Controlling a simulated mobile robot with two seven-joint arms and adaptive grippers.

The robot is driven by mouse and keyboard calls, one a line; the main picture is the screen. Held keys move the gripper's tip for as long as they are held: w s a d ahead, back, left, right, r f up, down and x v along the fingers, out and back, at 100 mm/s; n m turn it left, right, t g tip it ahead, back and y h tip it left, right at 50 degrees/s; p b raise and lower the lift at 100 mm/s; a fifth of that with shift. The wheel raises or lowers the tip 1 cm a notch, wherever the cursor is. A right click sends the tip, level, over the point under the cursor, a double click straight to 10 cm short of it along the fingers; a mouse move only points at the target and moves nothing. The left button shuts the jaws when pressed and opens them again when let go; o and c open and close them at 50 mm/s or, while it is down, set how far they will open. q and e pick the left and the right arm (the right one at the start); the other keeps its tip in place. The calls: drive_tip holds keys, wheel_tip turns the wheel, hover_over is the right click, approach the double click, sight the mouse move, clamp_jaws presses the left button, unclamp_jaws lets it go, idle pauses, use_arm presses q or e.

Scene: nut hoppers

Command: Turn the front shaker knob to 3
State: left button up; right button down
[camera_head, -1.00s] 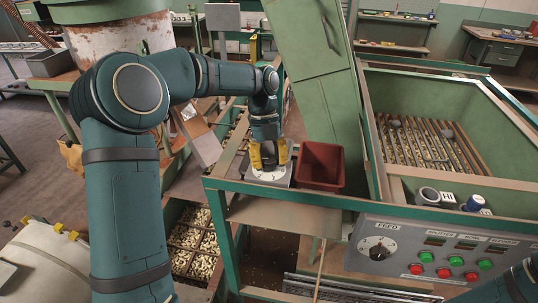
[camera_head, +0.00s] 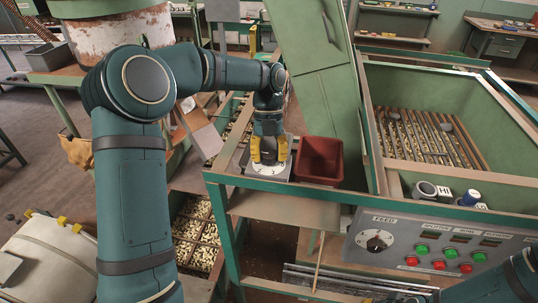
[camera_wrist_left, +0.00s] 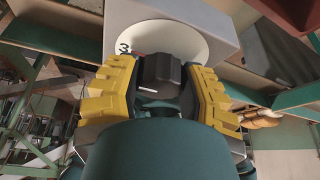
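The front shaker knob (camera_wrist_left: 160,75) is black and sits on a round white dial (camera_wrist_left: 190,40) on a grey box. In the left wrist view a "3" and a red mark show at the dial's upper left. A short white line shows on the knob. My left gripper (camera_wrist_left: 163,82) has its yellow fingers on both sides of the knob and looks shut on it. In the head view the left gripper (camera_head: 269,158) points down over the dial (camera_head: 265,170), mostly hiding the knob. My right gripper is out of view; only part of that arm shows at lower right.
A red bin (camera_head: 320,160) stands close to the right of the dial. A green chute (camera_head: 318,85) rises behind it. A grey FEED panel (camera_head: 400,250) with a dial and red and green buttons is at front right. A green frame rail (camera_head: 290,188) runs in front.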

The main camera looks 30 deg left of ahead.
use_arm(q)
drive_tip(key=o, duration=0.4)
drive_tip(key=v, duration=1.2)
